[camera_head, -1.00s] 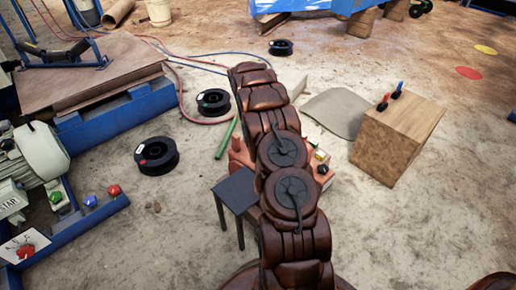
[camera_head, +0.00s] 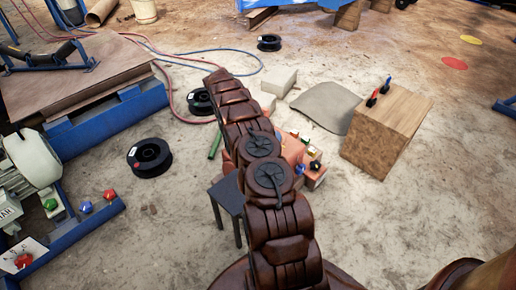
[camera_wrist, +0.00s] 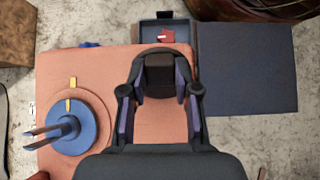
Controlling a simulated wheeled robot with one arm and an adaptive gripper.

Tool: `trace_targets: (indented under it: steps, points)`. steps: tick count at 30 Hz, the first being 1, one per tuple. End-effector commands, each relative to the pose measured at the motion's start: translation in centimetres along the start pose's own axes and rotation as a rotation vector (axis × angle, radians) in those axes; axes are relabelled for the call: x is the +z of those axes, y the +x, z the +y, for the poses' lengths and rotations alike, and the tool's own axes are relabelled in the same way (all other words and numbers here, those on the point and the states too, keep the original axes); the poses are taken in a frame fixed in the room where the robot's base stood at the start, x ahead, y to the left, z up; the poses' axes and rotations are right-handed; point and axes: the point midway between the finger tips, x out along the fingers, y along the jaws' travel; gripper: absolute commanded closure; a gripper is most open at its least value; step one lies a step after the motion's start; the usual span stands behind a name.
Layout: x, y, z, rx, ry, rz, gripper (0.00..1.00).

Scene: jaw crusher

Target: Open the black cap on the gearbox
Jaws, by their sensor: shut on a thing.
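The gearbox is an orange-red block (camera_wrist: 90,75) seen from above in the wrist view. It also shows in the head view (camera_head: 293,152), partly hidden behind my arm. My gripper (camera_wrist: 160,84) is over the gearbox in the wrist view, with its fingers closed on both sides of the black cap (camera_wrist: 159,72). The cap's lower part is hidden, so I cannot tell whether it still sits on the gearbox. A round blue part (camera_wrist: 68,132) with a grey handle and a yellow mark is at the left of the gearbox top.
A dark table (camera_wrist: 247,68) adjoins the gearbox at the right in the wrist view. A small grey box (camera_wrist: 150,33) with a red part is at its far edge. A wooden block (camera_head: 385,135) stands right of the gearbox. Black spools (camera_head: 151,157) and hoses lie on the floor.

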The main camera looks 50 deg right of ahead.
Motion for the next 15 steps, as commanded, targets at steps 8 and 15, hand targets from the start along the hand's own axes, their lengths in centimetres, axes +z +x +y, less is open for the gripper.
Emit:
trace_targets:
  steps: [8, 15]
  points:
    - [0.01, 0.14, 0.00, -0.002, -0.001, -0.009, 1.00]
    - [0.02, 0.15, 0.01, -0.002, -0.001, -0.008, 0.67]
